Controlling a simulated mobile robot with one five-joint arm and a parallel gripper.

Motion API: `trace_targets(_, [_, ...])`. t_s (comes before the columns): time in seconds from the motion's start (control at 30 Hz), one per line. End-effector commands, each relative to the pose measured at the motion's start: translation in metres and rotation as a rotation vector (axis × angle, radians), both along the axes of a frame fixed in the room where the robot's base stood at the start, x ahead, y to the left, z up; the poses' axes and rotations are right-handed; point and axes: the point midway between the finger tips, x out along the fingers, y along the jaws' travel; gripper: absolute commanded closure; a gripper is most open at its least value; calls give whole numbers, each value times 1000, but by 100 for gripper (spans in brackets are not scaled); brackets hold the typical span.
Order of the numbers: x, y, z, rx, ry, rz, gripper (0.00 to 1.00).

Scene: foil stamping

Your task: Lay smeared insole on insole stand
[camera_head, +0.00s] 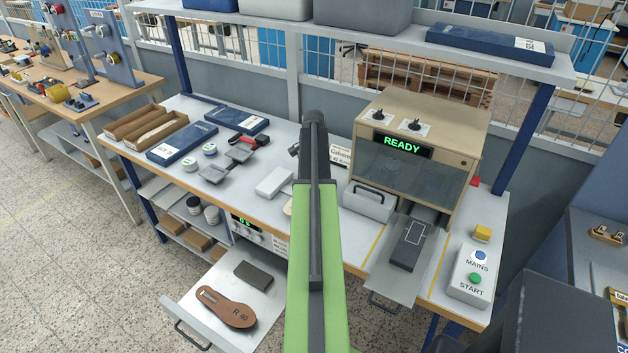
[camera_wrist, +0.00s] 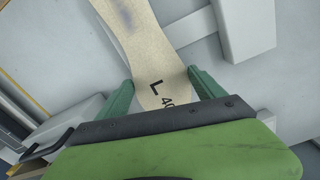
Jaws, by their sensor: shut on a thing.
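A pale beige insole (camera_wrist: 148,60) marked L 40 fills the upper middle of the wrist view. A bluish-grey smear shows near its far end, which runs out of the picture. My gripper (camera_wrist: 163,90) is shut on its heel end, one green finger at each side. A white block (camera_wrist: 247,25) with a bar reaching towards the insole lies at the right of it; this may be the insole stand, and I cannot tell whether they touch. In the head view the white block (camera_head: 274,182) is left of my arm, which hides my gripper and most of the insole.
A machine (camera_head: 415,150) showing READY stands right, its dark plate (camera_head: 408,250) on a pulled-out tray. A button box (camera_head: 469,272) is at the bench's right end. An open drawer (camera_head: 190,310) holds a brown R 40 insole (camera_head: 227,309) and a dark block (camera_head: 253,276).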

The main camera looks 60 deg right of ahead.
Motion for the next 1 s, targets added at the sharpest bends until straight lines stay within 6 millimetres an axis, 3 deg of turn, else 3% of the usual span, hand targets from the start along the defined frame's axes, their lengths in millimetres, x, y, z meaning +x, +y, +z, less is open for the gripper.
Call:
trace_targets(0.33, [0,0,-2,0,0,0,64])
trace_targets(0.37, [0,0,-2,0,0,0,21])
trace_targets(0.53, [0,0,-1,0,0,0,0])
trace_targets(0.83, [0,0,2,0,0,-1,0])
trace_targets(1.0, [-1,0,21,0,0,-1,0])
